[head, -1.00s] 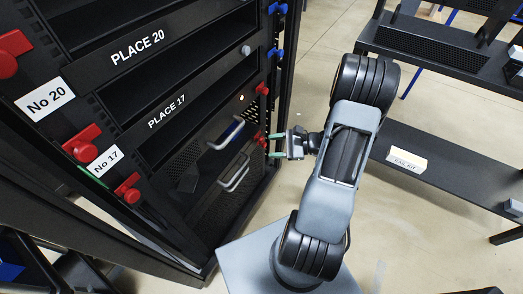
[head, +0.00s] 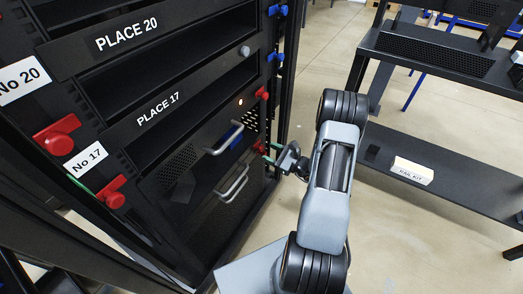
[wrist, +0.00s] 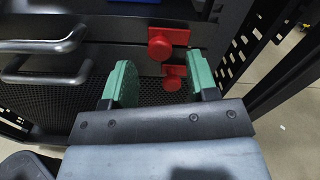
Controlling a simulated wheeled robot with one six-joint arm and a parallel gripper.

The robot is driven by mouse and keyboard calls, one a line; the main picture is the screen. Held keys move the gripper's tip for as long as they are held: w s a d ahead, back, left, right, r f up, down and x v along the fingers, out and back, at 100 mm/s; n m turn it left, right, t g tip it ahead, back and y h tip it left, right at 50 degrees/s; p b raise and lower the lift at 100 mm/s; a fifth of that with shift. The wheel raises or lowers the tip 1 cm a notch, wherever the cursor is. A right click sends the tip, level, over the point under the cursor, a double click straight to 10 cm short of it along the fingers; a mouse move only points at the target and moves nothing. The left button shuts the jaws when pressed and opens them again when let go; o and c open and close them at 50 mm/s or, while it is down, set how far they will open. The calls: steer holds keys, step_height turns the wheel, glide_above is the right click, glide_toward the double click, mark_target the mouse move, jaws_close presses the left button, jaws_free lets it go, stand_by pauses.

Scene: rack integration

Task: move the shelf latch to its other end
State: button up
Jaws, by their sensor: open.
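Several red latches sit on the black rack (head: 205,207). On its right post are an upper red latch (head: 262,93) and a lower red latch (head: 258,147). In the wrist view one red latch (wrist: 165,42) lies just beyond the fingertips, and another red latch (wrist: 173,77) shows lower, between the fingers and partly hidden. I cannot tell which one is the shelf latch. My gripper (wrist: 161,84) is open with green fingers apart and nothing held. In the head view my gripper (head: 273,156) is close to the right post, near the lower latch; contact is unclear.
Two metal handles (head: 226,140) stick out beside the latches. Larger red latches (head: 57,135) are on the left post, blue latches (head: 277,10) higher on the right. A dark shelf unit (head: 440,175) with a rail kit box (head: 412,171) stands right. Floor between is clear.

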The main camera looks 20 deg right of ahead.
mark_target(263, 150)
steer(key=shift+x, duration=2.1)
jaws_close()
